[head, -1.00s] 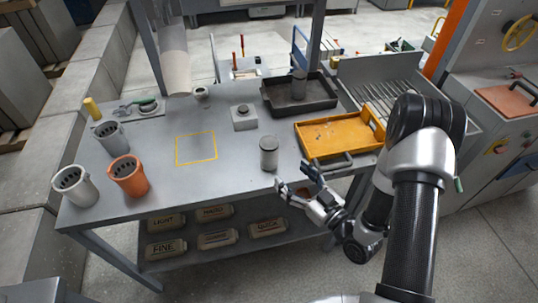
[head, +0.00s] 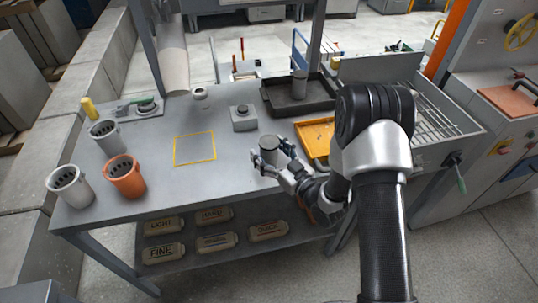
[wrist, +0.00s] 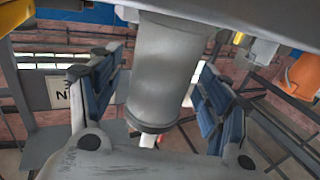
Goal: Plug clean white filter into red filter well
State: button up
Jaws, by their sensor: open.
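A pale grey cylindrical filter (head: 269,144) with a darker top stands upright on the table right of the yellow square. My gripper (head: 272,157) is open around it, with a finger on either side. In the wrist view the filter (wrist: 166,70) stands between the two blue-padded fingers (wrist: 158,105), with gaps visible on both sides. The red filter well (head: 125,177), an orange-red cup with dark openings in its top, stands at the front left of the table. Its inside is hard to make out.
A grey well (head: 106,137) and a whitish well (head: 66,187) stand near the red one. An orange tray (head: 315,140) lies behind my arm. The yellow-outlined square (head: 194,149) is empty.

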jog(key=shift+c, duration=0.2)
jog(key=c, duration=1.2)
